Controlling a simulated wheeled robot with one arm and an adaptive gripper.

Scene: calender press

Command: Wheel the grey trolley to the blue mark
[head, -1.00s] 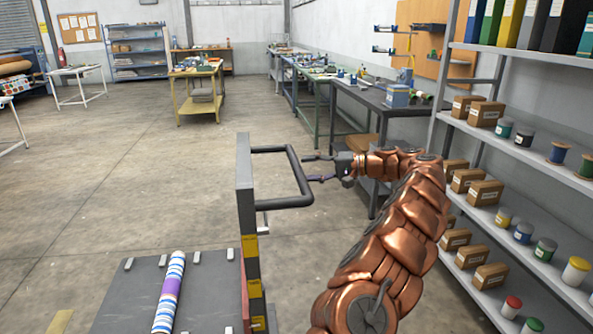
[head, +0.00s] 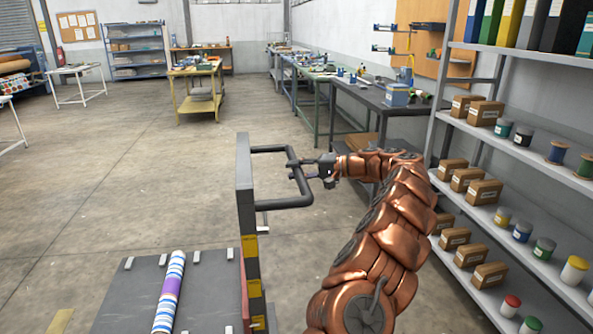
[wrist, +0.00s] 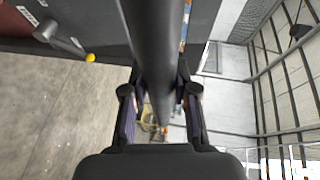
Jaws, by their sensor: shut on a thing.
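The grey trolley (head: 128,295) stands in the lower left of the head view, with a dark flat deck and an upright end panel (head: 245,195). A roll with blue, white and purple stripes (head: 170,290) lies on the deck. The trolley's dark handle (head: 285,203) sticks out to the right of the panel. My gripper (head: 298,172) is shut on the handle's outer bar. In the wrist view the bar (wrist: 153,45) runs between the two fingers of my gripper (wrist: 160,100). The blue mark cannot be made out in either view.
A grey shelf rack (head: 440,120) with boxes and spools stands close on the right. Dark workbenches (head: 385,108) line the wall behind. A yellow table (head: 197,72) stands farther back. Open concrete floor (head: 120,170) lies left of and beyond the trolley.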

